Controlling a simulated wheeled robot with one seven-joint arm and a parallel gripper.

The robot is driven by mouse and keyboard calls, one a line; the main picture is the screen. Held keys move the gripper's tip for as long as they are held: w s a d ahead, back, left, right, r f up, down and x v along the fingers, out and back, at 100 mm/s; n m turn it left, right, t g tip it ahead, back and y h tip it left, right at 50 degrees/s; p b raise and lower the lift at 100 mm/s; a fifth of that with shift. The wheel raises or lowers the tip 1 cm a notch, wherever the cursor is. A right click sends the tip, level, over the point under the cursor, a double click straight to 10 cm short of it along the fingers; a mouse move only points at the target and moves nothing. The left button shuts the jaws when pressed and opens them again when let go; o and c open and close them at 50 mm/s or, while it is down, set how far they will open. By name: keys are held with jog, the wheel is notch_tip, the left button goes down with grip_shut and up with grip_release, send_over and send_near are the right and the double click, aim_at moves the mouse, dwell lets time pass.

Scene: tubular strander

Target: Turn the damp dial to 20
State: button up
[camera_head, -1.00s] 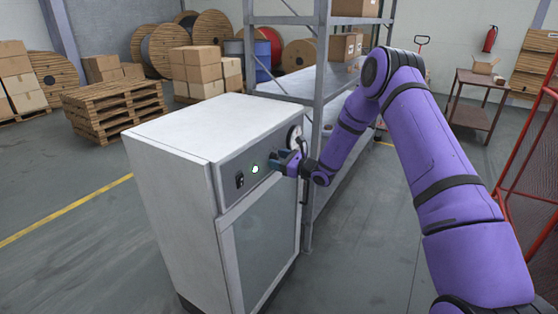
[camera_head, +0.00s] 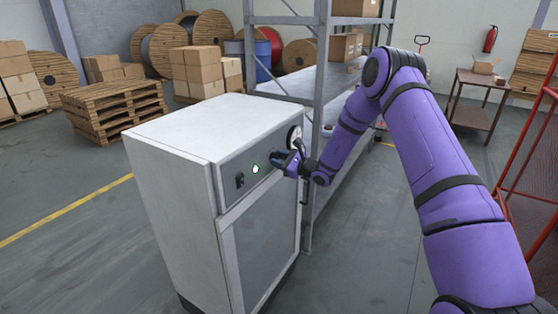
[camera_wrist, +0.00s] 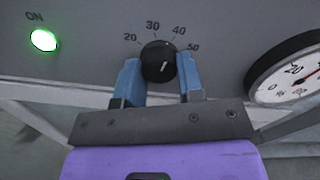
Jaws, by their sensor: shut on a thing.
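The damp dial (camera_wrist: 158,62) is a round black knob on the grey front panel of a white cabinet (camera_head: 180,140). In the wrist view the numbers 20, 30, 40 and 50 arc above it. A short white mark shows on the knob's face right of its middle; I cannot tell exactly which number it points to. My gripper (camera_wrist: 158,66) has its two blue fingers on the left and right sides of the dial, shut on it. In the head view my gripper (camera_head: 284,162) is at the panel and hides the dial.
A lit green lamp (camera_wrist: 43,40) marked ON is left of the dial, and a round white gauge (camera_wrist: 290,75) is to its right. A dark switch (camera_head: 240,180) is farther left on the panel. A metal shelf rack (camera_head: 322,100) stands close behind the cabinet.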

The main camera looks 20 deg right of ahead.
jog(key=n, duration=0.7)
jog(key=shift+d, duration=0.1)
jog(key=n, duration=0.6)
jog(key=shift+n, duration=0.3)
dwell(0.3)
jog(key=o, duration=0.9)
jog(key=shift+d, duration=0.1)
jog(key=v, duration=1)
jog(key=shift+s+d, duration=0.15)
jog(key=shift+s, duration=0.15)
